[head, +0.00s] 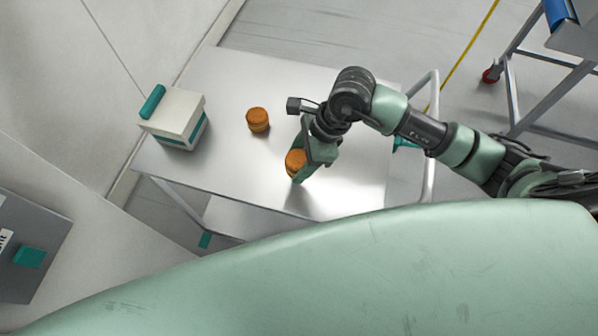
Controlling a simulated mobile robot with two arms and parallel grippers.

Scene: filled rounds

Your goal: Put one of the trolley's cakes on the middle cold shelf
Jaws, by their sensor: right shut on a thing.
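The trolley (222,78) is a metal table-like cart with a handle at its right end. One orange-brown round cake (258,120) stands on its top, left of my right gripper. My right gripper (300,168) is shut on a second orange-brown cake (295,160), over the trolley's front middle. The gripper hides part of this cake, and I cannot tell whether it touches the trolley top. My left gripper is not in view. I cannot make out the middle cold shelf.
A white and teal box (175,118) stands at the trolley's left end. A grey panel with a teal part (30,257) is at the lower left. Another metal cart (540,62) stands at the upper right. The back of the trolley top is bare.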

